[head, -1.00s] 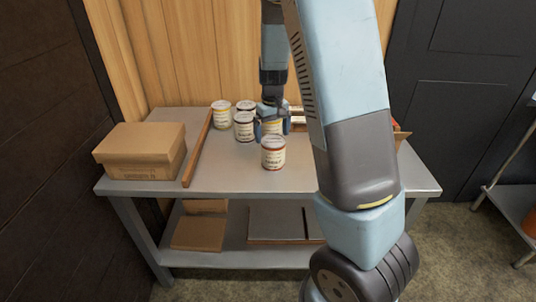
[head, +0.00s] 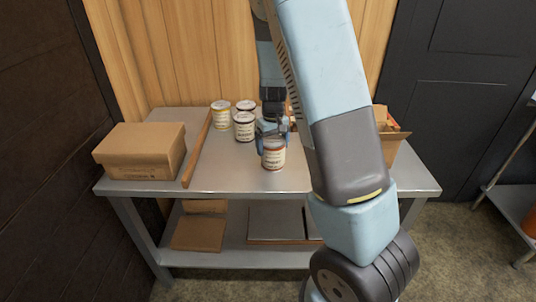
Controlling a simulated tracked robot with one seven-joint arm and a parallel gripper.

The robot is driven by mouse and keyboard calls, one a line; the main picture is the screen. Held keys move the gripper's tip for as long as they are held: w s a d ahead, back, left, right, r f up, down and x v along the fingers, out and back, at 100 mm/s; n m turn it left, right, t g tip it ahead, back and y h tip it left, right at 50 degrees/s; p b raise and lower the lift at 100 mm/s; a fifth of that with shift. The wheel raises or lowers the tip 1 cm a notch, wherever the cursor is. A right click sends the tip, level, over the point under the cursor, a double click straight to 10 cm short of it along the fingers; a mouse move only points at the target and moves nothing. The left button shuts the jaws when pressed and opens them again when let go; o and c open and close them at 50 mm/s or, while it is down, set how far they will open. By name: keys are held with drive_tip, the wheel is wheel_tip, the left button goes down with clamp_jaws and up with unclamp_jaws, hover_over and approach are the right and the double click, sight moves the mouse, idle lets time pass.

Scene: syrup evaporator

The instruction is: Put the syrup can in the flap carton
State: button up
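Several syrup cans stand on the metal table in the head view. The frontmost can (head: 273,157) has a pale label and a reddish band at its base. My gripper (head: 272,137) is right over this can, pointing down, its fingers spread about the can's width. Its parts hide the can's top, and whether the fingers touch it is unclear. The flap carton (head: 393,147), brown with raised flaps, stands at the table's right end, partly hidden by my arm.
A can with a yellow band (head: 221,115) and a dark-banded can (head: 244,127) stand behind and left, with another behind them. A wooden strip (head: 198,150) divides them from a closed carton (head: 140,152). The metal table's (head: 225,178) front middle is clear.

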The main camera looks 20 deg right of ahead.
drive_tip(key=c, duration=1.1)
drive_tip(key=shift+r, duration=0.15)
